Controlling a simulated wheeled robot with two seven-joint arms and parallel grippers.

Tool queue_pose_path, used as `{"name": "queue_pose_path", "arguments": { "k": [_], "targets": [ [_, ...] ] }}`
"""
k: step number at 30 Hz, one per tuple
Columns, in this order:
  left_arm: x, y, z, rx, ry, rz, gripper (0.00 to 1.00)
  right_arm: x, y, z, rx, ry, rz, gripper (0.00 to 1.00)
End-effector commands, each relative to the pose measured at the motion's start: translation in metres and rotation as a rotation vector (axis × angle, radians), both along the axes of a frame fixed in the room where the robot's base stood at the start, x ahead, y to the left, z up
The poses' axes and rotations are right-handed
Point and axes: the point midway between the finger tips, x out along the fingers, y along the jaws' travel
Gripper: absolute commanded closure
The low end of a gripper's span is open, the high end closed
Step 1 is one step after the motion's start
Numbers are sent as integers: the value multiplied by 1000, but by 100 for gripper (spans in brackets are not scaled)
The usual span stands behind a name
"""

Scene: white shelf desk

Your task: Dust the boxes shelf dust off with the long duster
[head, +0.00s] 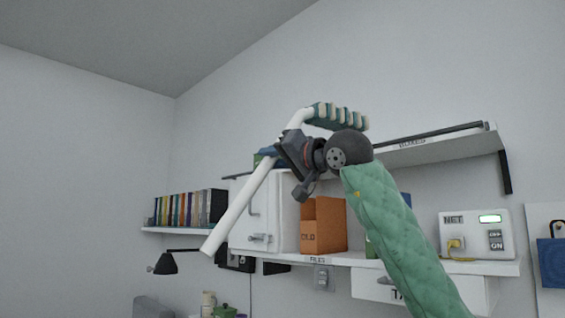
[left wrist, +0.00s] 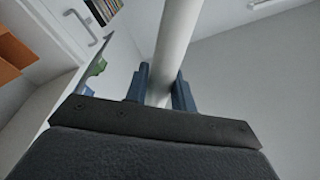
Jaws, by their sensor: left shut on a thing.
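The long duster has a white pole (head: 240,205) with a bent top and a teal-and-cream ribbed head (head: 338,116). My left gripper (head: 291,150) is shut on the pole below the bend. The head is up near the left part of the upper shelf (head: 440,148), which carries a label that seems to read BOXES. I cannot tell whether the head touches the shelf. In the left wrist view the pole (left wrist: 174,45) stands between the two blue fingers (left wrist: 160,90). No dust can be made out; the shelf top is seen from below. My right gripper is out of view.
A lower shelf (head: 345,260) holds a white cabinet (head: 262,213), an orange box (head: 322,226) and a white NET device (head: 474,234). A dark bar (head: 430,134) lies along the upper shelf. Books (head: 190,208) stand at left. The wall above is clear.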

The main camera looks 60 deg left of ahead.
Motion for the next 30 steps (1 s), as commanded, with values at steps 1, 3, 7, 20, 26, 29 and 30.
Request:
{"name": "queue_pose_path", "arguments": {
  "k": [1, 3, 7, 20, 26, 29, 30],
  "targets": [
    [-5, -1, 0, 0, -2, 0, 100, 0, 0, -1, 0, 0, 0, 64],
    [-11, -3, 0, 1, -2, -1, 100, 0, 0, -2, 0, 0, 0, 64],
    [-24, -6, 0, 1, -3, 0, 100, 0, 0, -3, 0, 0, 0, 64],
    [-64, -15, 0, 2, -3, -1, 100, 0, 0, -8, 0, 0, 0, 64],
    [-81, -20, 0, 0, -2, 0, 100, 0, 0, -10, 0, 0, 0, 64],
    [-85, -21, 0, 1, -1, -1, 100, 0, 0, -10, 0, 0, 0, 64],
    [-86, -21, 0, 1, 0, -1, 100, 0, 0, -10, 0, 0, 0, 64]
  ]
}}
